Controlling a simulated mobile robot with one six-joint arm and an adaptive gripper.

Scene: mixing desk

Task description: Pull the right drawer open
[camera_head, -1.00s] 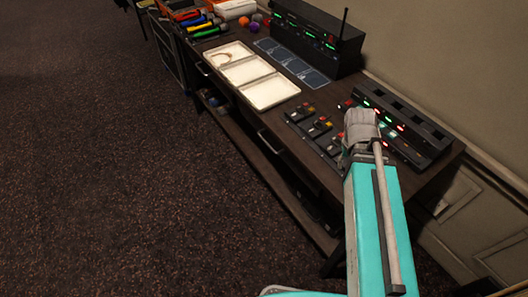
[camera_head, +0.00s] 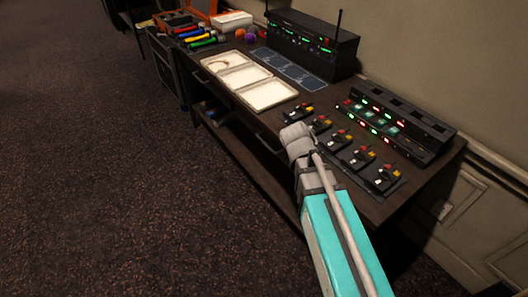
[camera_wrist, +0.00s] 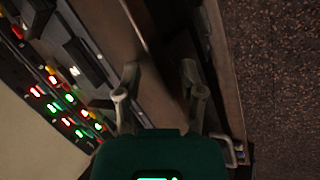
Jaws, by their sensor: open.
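The desk (camera_head: 392,203) runs diagonally through the head view. A metal drawer handle (camera_head: 268,142) shows on its front edge, just left of my arm's grey end, and I take it for the right drawer's. The right drawer's front is mostly dark and partly behind my arm, so I cannot tell whether it stands out. In the wrist view, my gripper (camera_wrist: 160,97) is open, its two fingers apart with nothing visible between them. A silver handle (camera_wrist: 235,151) shows to the lower right of the right finger, outside the jaws. The fingers are hidden in the head view.
Mixing modules (camera_head: 352,156) and a lit console (camera_head: 400,122) stand on the desk's right part. White trays (camera_head: 268,94), a black radio box (camera_head: 312,45) and coloured tools (camera_head: 190,35) lie farther back. A lower shelf (camera_head: 255,172) runs beneath. The carpet (camera_head: 120,180) in front is clear.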

